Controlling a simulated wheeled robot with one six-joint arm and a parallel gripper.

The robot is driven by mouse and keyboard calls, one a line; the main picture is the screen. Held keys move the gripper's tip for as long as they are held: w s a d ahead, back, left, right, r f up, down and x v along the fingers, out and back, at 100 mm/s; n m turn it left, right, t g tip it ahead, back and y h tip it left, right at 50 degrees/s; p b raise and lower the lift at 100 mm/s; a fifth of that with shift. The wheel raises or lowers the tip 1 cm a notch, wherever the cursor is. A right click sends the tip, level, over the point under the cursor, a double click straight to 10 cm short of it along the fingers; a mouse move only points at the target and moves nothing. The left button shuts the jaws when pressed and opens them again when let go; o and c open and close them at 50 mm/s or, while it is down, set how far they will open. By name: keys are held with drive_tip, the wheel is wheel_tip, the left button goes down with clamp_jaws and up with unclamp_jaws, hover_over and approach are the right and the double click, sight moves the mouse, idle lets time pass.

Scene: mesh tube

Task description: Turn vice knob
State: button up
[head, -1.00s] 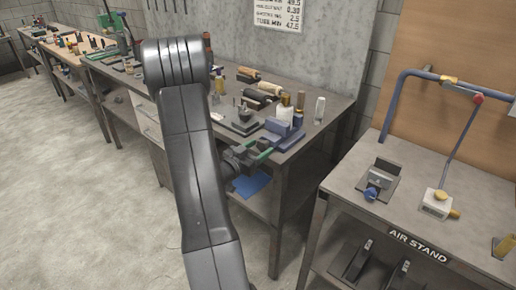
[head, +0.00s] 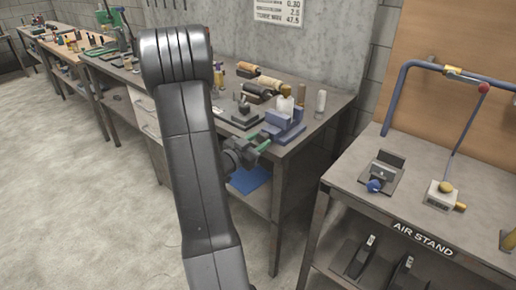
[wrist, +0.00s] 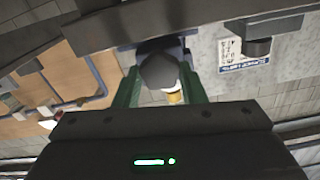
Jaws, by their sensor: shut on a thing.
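The blue vice (head: 288,124) stands at the right front corner of the long workbench. My gripper (head: 264,139) reaches it from the front left, with its green fingers against the vice's near side. In the wrist view, the dark round vice knob (wrist: 159,71) sits between the two green fingers of my gripper (wrist: 158,88), and they are shut on it. The knob's face points toward the wrist camera. In the head view, the knob is too small and covered to make out.
Bottles and several tools stand behind the vice on the workbench (head: 319,128). A blue sheet (head: 250,180) lies on the shelf below. To the right, the air stand (head: 440,212) holds a small grey vice with a blue knob (head: 375,186) and a blue pipe frame.

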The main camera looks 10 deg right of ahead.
drive_tip(key=shift+f+m+b, duration=0.25)
drive_tip(key=shift+m+b, duration=0.55)
drive_tip(key=shift+b, duration=0.15)
drive_tip(key=shift+r+m+b, duration=0.25)
drive_tip(key=shift+m+b, duration=0.3)
drive_tip(key=shift+m, duration=0.05)
drive_tip(key=o, duration=1)
drive_tip(key=v, duration=1.4)
drive_tip(key=shift+d, duration=0.15)
